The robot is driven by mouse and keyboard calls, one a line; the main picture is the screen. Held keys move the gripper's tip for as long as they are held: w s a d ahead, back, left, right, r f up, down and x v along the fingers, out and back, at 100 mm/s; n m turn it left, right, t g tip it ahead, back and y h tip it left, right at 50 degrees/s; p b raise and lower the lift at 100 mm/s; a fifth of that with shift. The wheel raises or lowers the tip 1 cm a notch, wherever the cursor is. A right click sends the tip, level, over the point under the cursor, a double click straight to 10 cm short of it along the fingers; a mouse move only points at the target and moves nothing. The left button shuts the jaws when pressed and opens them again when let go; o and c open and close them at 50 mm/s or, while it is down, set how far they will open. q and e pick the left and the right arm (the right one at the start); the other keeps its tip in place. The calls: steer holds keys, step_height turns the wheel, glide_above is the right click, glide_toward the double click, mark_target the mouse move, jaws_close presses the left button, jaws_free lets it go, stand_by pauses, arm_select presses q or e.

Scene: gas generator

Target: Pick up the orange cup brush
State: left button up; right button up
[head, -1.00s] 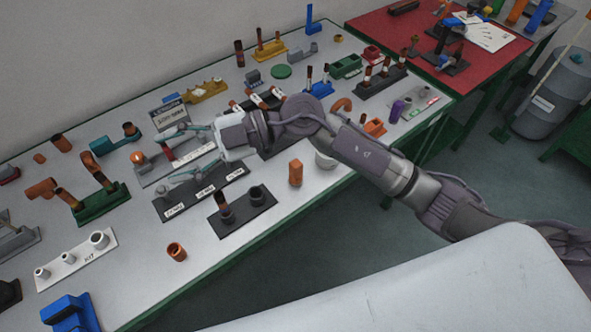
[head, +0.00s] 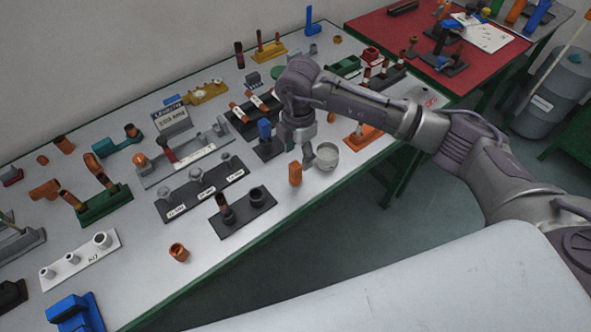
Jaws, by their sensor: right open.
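A small upright orange piece (head: 295,173) stands on the white-topped table near its front edge; I cannot tell for sure whether it is the cup brush. My right gripper (head: 312,160) is open and points down between the small orange piece and a pale round cup (head: 327,155). It holds nothing that I can see, and its fingers are small and partly hidden by the wrist. My left gripper is not in view.
The white table (head: 225,265) is crowded with fixtures. A black holder with two sockets (head: 242,213) and a longer labelled holder (head: 202,190) stand to the left. A blue-topped piece (head: 264,130) stands close behind the wrist. A red table (head: 385,35) is beyond.

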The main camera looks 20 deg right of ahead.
mark_target(295, 165)
steer(key=shift+w+a+f+p, duration=0.15)
steer(key=shift+f+p, duration=0.35)
steer(key=shift+f, duration=1)
steer(key=shift+a+f+p, duration=0.1)
steer(key=shift+f+p, duration=0.4)
steer(key=shift+f, duration=0.95)
steer(key=c, duration=1.1)
steer(key=shift+o, duration=0.2)
steer(key=shift+r, duration=0.1)
